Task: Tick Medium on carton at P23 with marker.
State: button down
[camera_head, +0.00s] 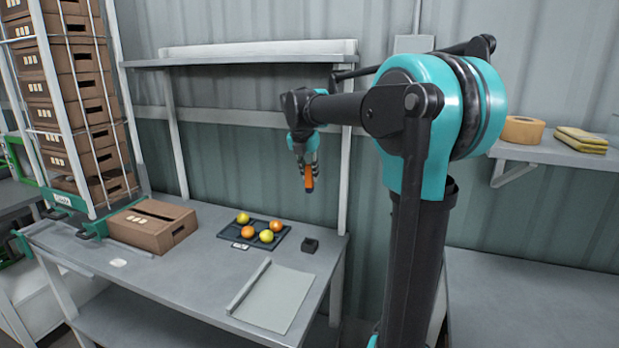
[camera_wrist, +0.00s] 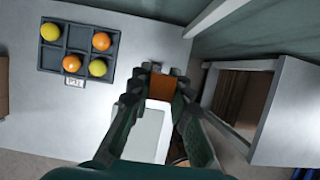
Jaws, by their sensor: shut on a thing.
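My gripper (camera_head: 305,160) is raised above the right back part of the workbench, pointing down. It is shut on an orange marker (camera_head: 308,182), which hangs below the fingers and touches nothing else. In the wrist view the marker (camera_wrist: 161,84) shows as an orange block between the fingertips (camera_wrist: 158,95). A brown closed carton (camera_head: 152,226) lies on the left of the bench, well apart from the gripper. I cannot read a P23 mark or the tick boxes.
A dark tray (camera_head: 233,233) with yellow and orange tomatoes sits mid-bench, beside a small black block (camera_head: 310,245). A pale sheet (camera_head: 278,297) lies in front. A rack of stacked cartons (camera_head: 75,95) stands at left. A shelf (camera_head: 250,62) hangs behind the bench.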

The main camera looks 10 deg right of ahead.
jog(key=shift+r, duration=1.35)
